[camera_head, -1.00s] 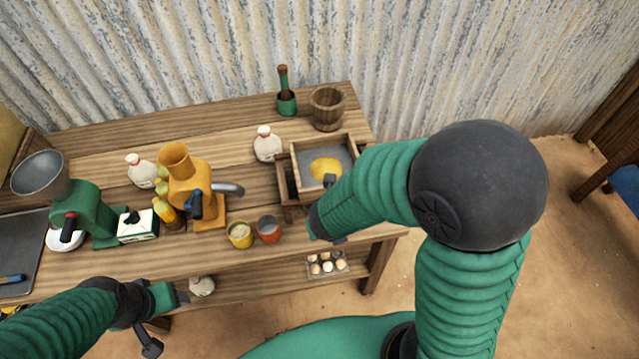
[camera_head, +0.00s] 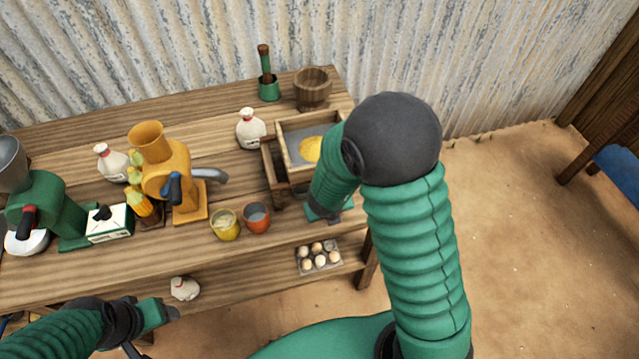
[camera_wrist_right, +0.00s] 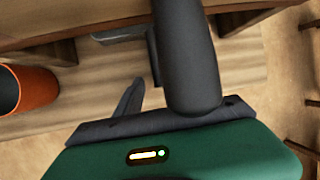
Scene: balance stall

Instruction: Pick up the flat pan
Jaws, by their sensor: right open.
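No flat pan shows clearly. The closest thing is a shallow wood-framed tray (camera_head: 296,148) with a grey bottom and a yellow heap, at the table's right end in the head view; my right arm hides its right part. My right gripper (camera_head: 326,213) is open and empty, just in front of the tray at the table's front edge. It also shows in the wrist view (camera_wrist_right: 143,72), with nothing between its fingers. My left gripper (camera_head: 152,330) is low at the bottom left, in front of the table, with its fingers apart and partly cut off.
An orange cup (camera_head: 256,218) and a yellow cup (camera_head: 226,223) stand left of my right gripper. A yellow grinder (camera_head: 178,178), a green grinder (camera_head: 45,205) and white jugs crowd the table's left. An egg tray (camera_head: 319,257) is on the lower shelf.

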